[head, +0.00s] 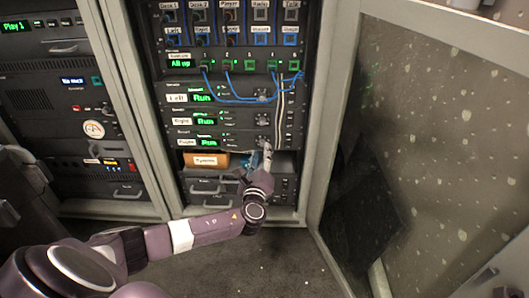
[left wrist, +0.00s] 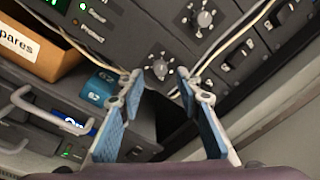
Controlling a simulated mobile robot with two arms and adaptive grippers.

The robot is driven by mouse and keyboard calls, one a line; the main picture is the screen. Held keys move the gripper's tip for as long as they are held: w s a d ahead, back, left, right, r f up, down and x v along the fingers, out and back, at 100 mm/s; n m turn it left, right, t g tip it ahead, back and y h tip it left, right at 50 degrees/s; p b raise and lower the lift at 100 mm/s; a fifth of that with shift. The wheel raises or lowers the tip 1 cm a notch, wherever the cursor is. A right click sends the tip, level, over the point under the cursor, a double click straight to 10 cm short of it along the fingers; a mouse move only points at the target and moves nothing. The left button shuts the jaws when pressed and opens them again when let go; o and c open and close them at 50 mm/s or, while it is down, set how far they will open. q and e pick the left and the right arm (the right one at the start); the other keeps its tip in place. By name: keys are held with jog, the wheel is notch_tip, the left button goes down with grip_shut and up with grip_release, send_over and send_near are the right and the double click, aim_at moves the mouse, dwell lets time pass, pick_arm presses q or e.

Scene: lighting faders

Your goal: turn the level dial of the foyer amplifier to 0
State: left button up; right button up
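The foyer amplifier (head: 232,142) is the lowest of three dark units in the middle rack, with a white label and a green "Run" display. In the head view my left gripper (head: 266,150) is in front of its right part and largely hides its dial. In the left wrist view a round dial with a light knob (left wrist: 160,69) shows just beyond and between the fingertips of my left gripper (left wrist: 158,82). The fingers are apart, with no visible contact on the knob. The dial's setting is too small to read. My right gripper is not in view.
An orange-brown box labelled spares (head: 206,160) and a blue item (left wrist: 103,82) sit on the shelf below. Blue cables (head: 235,98) and pale cables run near the dials. Another dial (left wrist: 204,19) is close by. An open rack door (head: 430,150) stands at right.

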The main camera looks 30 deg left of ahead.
aim_at(262, 143)
pick_arm(q)
jog(key=shift+b+x, duration=0.4)
jog(key=shift+x, duration=1)
grip_shut()
